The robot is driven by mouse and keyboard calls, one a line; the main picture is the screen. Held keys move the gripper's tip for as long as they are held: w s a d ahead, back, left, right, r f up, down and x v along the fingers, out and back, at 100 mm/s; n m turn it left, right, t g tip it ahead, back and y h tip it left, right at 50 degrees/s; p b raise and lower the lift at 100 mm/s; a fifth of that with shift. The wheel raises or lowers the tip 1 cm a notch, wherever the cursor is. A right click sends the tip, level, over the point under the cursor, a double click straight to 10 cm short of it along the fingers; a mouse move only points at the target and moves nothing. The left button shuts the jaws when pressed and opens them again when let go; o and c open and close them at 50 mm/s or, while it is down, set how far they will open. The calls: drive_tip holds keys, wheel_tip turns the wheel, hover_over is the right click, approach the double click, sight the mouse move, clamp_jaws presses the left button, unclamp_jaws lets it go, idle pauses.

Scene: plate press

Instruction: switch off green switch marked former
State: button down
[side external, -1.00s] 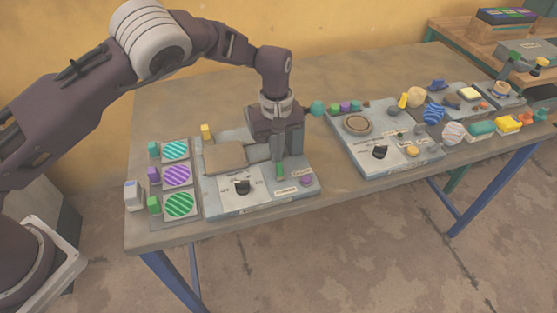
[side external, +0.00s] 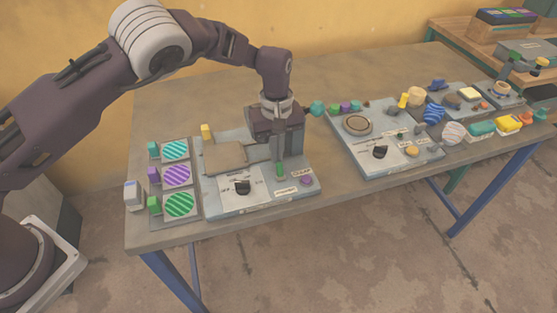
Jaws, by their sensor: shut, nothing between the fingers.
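The grey press panel (side external: 222,204) stands on the table. Its green switch (side external: 280,179) is at the front right, just behind a small white label (side external: 286,191) whose text is too small to read surely. My gripper (side external: 280,164) points straight down, shut and empty, with its fingertips right at the green switch and partly hiding it. They look to be touching it, but I cannot tell for sure. A purple round button (side external: 306,180) sits to the right of the switch. A black dial (side external: 242,187) sits to the left.
Striped tiles with teal, purple and green blocks (side external: 177,176) lie left of the panel. A second panel (side external: 365,150) with a round plate and a black dial stands to the right. Several balls, blocks and other items crowd the table's right end. The back of the table is mostly clear.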

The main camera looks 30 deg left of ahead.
drive_tip(key=shift+s+d, duration=0.5)
drive_tip(key=shift+s, duration=0.05)
drive_tip(key=shift+s+d, duration=0.2)
drive_tip(key=shift+d, duration=0.1)
drive_tip(key=shift+s+d, duration=0.1)
drive_tip(key=shift+s, duration=0.05)
drive_tip(key=shift+w+a+r, duration=0.15)
drive_tip(key=shift+r, duration=0.95)
drive_tip(key=shift+w+a+r, duration=0.1)
drive_tip(key=shift+w+r, duration=0.05)
drive_tip(key=shift+r, duration=0.9)
drive_tip(key=shift+w+a+r, duration=0.15)
drive_tip(key=shift+r, duration=1.2)
